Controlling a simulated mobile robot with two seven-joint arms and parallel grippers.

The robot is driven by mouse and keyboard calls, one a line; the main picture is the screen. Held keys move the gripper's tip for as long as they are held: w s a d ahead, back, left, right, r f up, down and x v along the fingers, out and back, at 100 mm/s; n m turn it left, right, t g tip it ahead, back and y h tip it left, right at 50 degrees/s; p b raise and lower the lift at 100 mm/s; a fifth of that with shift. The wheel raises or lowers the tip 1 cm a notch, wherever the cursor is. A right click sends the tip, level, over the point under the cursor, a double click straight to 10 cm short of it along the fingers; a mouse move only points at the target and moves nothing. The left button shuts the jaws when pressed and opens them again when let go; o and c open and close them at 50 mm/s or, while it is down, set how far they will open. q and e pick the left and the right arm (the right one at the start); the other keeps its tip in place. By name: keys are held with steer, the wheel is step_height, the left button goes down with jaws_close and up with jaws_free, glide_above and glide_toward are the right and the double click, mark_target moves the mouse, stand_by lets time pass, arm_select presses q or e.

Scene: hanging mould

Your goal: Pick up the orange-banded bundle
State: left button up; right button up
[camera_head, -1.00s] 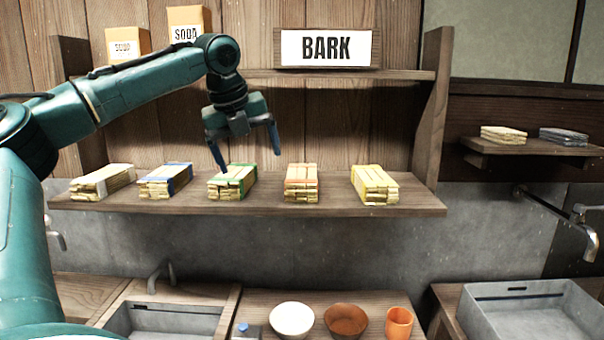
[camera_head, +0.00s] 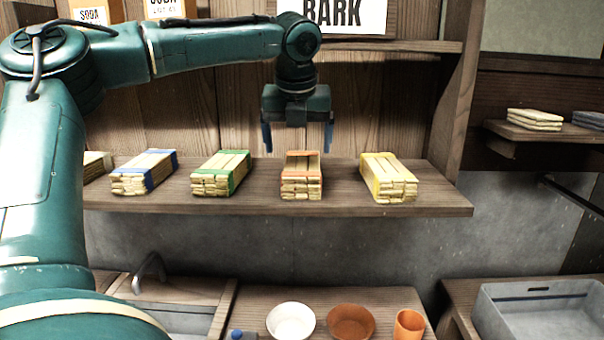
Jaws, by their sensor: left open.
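The orange-banded bundle (camera_head: 301,176) lies on the wooden shelf (camera_head: 430,200), a stack of pale strips with an orange band. It is between the green-banded bundle (camera_head: 221,173) on its left and the yellow-banded bundle (camera_head: 388,177) on its right. My left gripper (camera_head: 298,150) points down with its blue fingers apart and nothing between them. In the picture its fingertips are just above the orange-banded bundle, one to each side; I cannot tell the exact depth. My right gripper is not in view.
A blue-banded bundle (camera_head: 144,172) and a partly hidden bundle (camera_head: 97,163) lie farther left. An upper shelf (camera_head: 395,46) with a BARK sign (camera_head: 345,14) and SODA boxes (camera_head: 170,8) is above. Bowls (camera_head: 291,321) and an orange cup (camera_head: 409,324) stand below.

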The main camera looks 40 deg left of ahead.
mark_target(302, 163)
arm_select(q)
steer(key=shift+d+x, duration=0.15)
steer(key=shift+x, duration=1.4)
steer(key=shift+d+x, duration=0.2)
steer(key=shift+x, duration=1.4)
steer(key=shift+w, duration=0.1)
steer(key=shift+c, duration=0.2)
steer(key=c, duration=1.1)
steer(key=shift+r, duration=0.1)
